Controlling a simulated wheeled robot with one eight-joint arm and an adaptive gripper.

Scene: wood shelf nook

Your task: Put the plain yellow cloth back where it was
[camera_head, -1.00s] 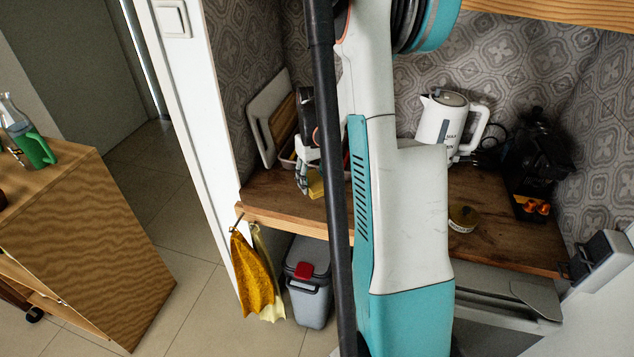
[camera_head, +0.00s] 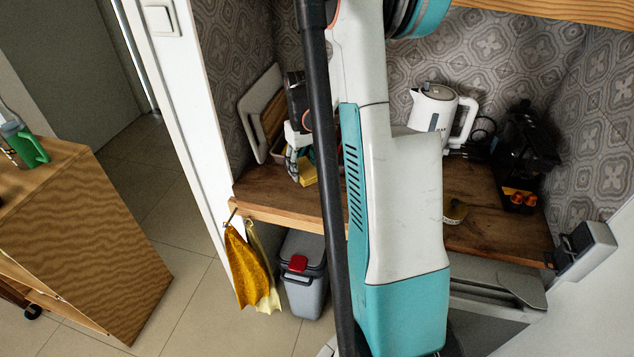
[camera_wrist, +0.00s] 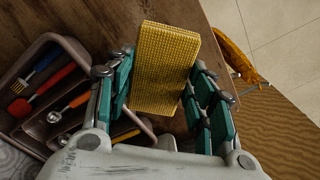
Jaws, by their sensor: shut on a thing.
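A folded yellow cloth (camera_wrist: 165,65) with a fine woven texture is between my gripper's teal-padded fingers in the wrist view. My gripper (camera_wrist: 160,95) is shut on it. In the head view my gripper (camera_head: 297,160) is at the left part of the wooden counter, in front of a tray, with the cloth (camera_head: 306,173) showing below it. Whether the cloth touches the counter is unclear. A golden-yellow cloth (camera_head: 244,266) and a pale yellow cloth (camera_head: 267,267) hang from the counter's left front edge. The golden cloth also shows in the wrist view (camera_wrist: 236,58).
A utensil tray (camera_wrist: 20,68) lies beside my gripper. Cutting boards (camera_head: 258,120) lean on the left wall. A kettle (camera_head: 433,108) and a dark coffee machine (camera_head: 525,155) stand at the right. A grey bin (camera_head: 305,285) is under the counter (camera_head: 275,205). My arm hides the middle.

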